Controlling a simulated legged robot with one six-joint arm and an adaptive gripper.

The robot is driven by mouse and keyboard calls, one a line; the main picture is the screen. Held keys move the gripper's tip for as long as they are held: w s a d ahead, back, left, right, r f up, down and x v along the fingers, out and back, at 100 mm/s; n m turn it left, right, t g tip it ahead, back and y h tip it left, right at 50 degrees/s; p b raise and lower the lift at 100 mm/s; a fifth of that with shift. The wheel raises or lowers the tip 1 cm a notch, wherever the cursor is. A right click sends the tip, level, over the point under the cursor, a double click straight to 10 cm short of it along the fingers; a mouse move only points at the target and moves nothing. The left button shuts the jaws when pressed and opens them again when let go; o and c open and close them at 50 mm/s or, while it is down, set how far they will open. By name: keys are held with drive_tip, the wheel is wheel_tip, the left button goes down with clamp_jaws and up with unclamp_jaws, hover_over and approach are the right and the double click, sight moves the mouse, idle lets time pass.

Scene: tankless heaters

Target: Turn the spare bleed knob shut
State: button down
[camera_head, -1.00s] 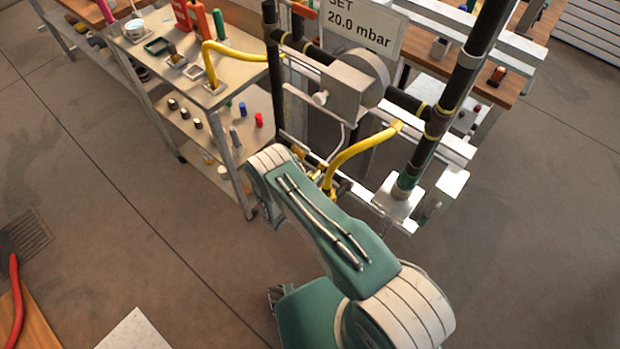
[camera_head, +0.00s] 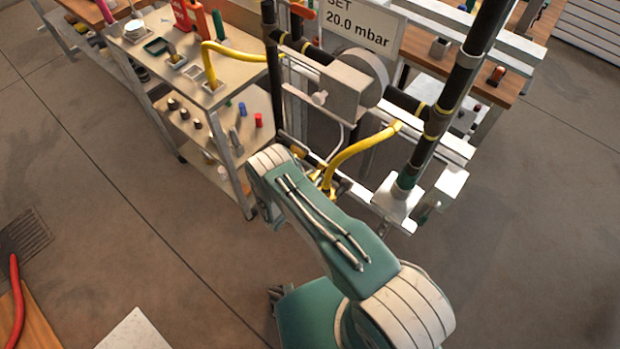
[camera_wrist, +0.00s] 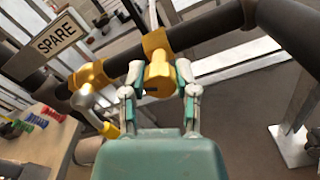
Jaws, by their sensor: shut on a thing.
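In the wrist view the spare bleed knob (camera_wrist: 158,72), a yellow piece with a dark mark on its face, sits on a yellow collar around a dark pipe (camera_wrist: 205,28). My gripper (camera_wrist: 160,80) is shut on the knob, with one finger on each side of it. The SPARE sign (camera_wrist: 57,45) hangs at the upper left of the pipe. In the head view the knob and my gripper are hidden behind my arm.
Left of the knob a yellow fitting (camera_wrist: 90,76) with a grey lever and a yellow handle stands close to my gripper. In the head view a shelf cart (camera_head: 190,85) stands left of the pipe frame. A yellow hose (camera_head: 360,148) curves beside my arm. Open floor lies at left.

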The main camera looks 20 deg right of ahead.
drive_tip(key=shift+s+m, duration=0.1)
drive_tip(key=shift+m, duration=0.3)
drive_tip(key=shift+c, duration=1.9)
unclamp_jaws()
drive_tip(key=shift+a, duration=0.15)
drive_tip(key=v, duration=1.2)
